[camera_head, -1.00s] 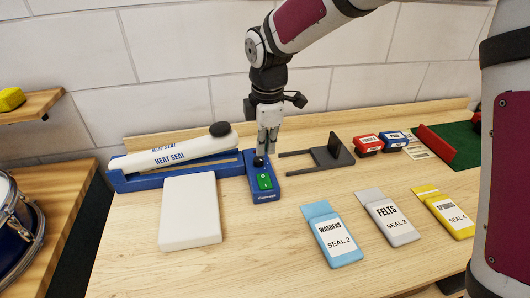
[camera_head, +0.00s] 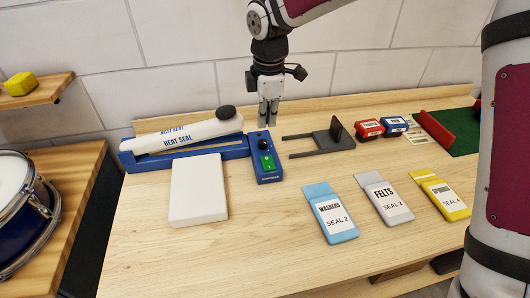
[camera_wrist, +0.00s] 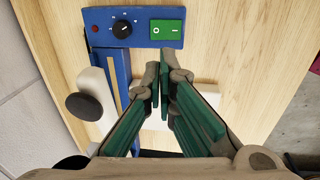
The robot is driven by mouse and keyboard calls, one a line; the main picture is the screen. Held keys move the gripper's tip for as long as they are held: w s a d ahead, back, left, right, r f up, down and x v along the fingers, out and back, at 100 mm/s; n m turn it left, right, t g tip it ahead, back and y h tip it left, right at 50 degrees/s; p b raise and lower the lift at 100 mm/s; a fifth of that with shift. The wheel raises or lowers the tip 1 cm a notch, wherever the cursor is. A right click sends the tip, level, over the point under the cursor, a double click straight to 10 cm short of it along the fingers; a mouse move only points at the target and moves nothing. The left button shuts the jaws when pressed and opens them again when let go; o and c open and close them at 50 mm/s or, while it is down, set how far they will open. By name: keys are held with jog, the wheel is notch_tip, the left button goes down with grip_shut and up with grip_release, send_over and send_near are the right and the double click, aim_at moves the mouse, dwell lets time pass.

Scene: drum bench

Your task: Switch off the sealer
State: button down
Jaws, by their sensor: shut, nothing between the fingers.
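The heat sealer (camera_head: 188,140) is a blue base with a long white arm marked HEAT SEAL and a black round end. Its blue control box (camera_head: 265,176) carries a black dial (camera_head: 263,144) and a green rocker switch (camera_head: 267,162) marked O and I. The wrist view shows the switch (camera_wrist: 167,30), the dial (camera_wrist: 122,29) and a dark red lamp (camera_wrist: 95,28). I cannot tell which side of the rocker is pressed. My gripper (camera_head: 267,122) is shut and empty, above and behind the control box, apart from it. It also shows in the wrist view (camera_wrist: 160,82).
A white pad (camera_head: 198,190) lies in front of the sealer. A dark fork-shaped stand (camera_head: 318,143) is to the right. Pouches of washers (camera_head: 330,214), felts (camera_head: 384,198) and springs (camera_head: 440,196) lie at the front right. Red (camera_head: 368,129) and blue (camera_head: 393,126) boxes stand behind.

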aim_at(266, 164)
jog(key=f, duration=0.4)
jog(key=w+f+p, duration=0.1)
jog(key=f, duration=0.4)
jog(key=f+p, duration=0.1)
jog(key=f, duration=0.3)
jog(key=shift+w+a+f, duration=0.15)
jog(key=shift+w+a, duration=0.05)
jog(key=shift+w, duration=0.05)
jog(key=shift+w+f, duration=0.1)
jog(key=shift+f, duration=0.25)
jog(key=shift+f, duration=0.1)
jog(key=shift+w+f+b, duration=0.15)
jog(key=shift+f+b, duration=0.1)
jog(key=shift+b, duration=0.3)
jog(key=shift+s, duration=0.2)
jog(key=shift+s+d+r+p, duration=0.2)
jog(key=shift+s+p, duration=0.35)
jog(key=shift+s, duration=0.1)
